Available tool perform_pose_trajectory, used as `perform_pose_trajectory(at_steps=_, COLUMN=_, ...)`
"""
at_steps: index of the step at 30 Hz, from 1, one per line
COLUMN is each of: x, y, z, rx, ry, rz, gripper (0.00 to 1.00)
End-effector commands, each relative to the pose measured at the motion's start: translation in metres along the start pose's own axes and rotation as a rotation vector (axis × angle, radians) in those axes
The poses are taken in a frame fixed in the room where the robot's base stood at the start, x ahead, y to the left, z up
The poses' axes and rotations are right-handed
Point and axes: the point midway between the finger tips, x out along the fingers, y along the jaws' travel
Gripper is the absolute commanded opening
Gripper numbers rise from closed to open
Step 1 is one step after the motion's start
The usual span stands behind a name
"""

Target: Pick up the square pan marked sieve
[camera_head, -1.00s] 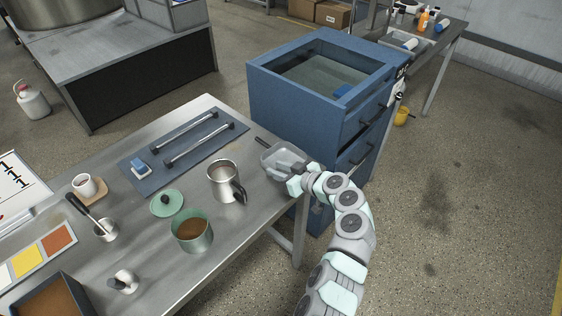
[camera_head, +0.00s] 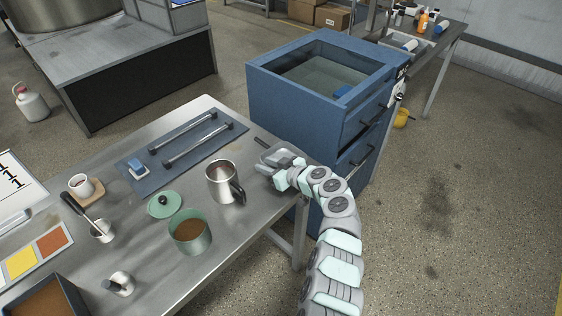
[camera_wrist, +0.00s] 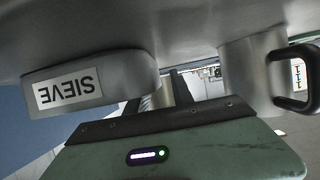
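The square pan marked sieve (camera_head: 285,153) is a small grey metal pan on the right end of the steel table, partly hidden by my gripper in the head view. In the wrist view its side (camera_wrist: 120,72) carries a white SIEVE label, seen upside down. My gripper (camera_head: 266,164) is at the pan's near side, low over the table. In the wrist view the gripper's dark fingers (camera_wrist: 158,95) stand apart, with the pan's rounded corner close to them. Whether they touch the pan is unclear. Nothing shows gripped.
A steel jug (camera_head: 222,182) stands close left of my gripper; its handle shows in the wrist view (camera_wrist: 297,80). A green pot (camera_head: 190,238) with brown contents is nearer. A blue vat (camera_head: 262,100) stands just behind the table's right end.

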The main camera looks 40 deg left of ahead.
Motion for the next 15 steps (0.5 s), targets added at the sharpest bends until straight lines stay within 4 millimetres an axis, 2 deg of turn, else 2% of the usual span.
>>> perform_pose_trajectory(at_steps=2, x=-0.0001, y=0.0000, z=-0.0001, rx=0.000, ry=0.000, rz=0.000, gripper=0.26)
perform_pose_trajectory(at_steps=11, x=-0.0003, y=0.0002, z=0.0001, rx=0.000, ry=0.000, rz=0.000, gripper=0.01)
perform_pose_trajectory(at_steps=15, x=-0.0002, y=0.0001, z=0.0001, rx=0.000, ry=-0.001, rz=0.000, gripper=0.00)
